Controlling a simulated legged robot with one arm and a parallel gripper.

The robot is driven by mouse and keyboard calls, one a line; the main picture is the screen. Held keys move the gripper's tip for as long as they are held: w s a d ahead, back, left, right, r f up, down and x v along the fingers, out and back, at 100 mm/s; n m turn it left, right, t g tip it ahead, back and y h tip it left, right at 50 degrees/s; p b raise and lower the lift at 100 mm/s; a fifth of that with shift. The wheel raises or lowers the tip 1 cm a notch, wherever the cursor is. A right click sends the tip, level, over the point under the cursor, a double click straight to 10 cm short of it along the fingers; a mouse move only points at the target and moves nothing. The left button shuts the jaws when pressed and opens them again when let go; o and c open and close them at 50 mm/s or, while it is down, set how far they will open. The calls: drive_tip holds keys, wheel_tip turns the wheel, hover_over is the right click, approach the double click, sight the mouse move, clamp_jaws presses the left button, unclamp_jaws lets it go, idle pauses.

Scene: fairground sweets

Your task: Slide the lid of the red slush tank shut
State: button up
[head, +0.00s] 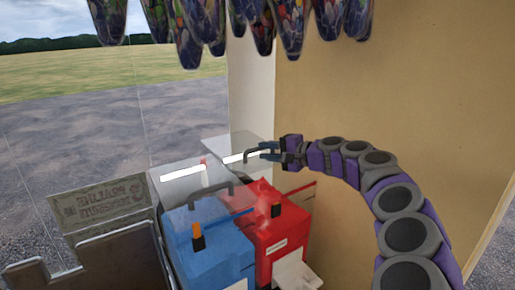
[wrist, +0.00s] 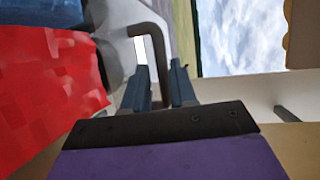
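The red slush tank (head: 281,235) stands right of the blue tank (head: 207,252) on the machine. Its clear lid (head: 228,147) sits slid back toward the far side, leaving the red top partly uncovered. The lid's dark handle (head: 251,153) stands on its near right part. My gripper (head: 273,149) is at this handle, reaching in from the right. In the wrist view, the bent handle (wrist: 151,29) runs down between my two fingers (wrist: 160,85). The fingers are apart, one on each side of it; firm contact is not visible. The red tank (wrist: 50,90) fills the left there.
The blue tank's clear lid (head: 190,180) with its own handle lies close to the left. A tan wall (head: 400,80) stands right of the machine. Patterned bags (head: 205,25) hang above. A metal sign plate (head: 105,205) stands at the left.

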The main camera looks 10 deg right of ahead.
sight(259, 150)
drive_tip(key=shift+x, duration=2)
drive_tip(key=shift+s, duration=0.1)
clamp_jaws()
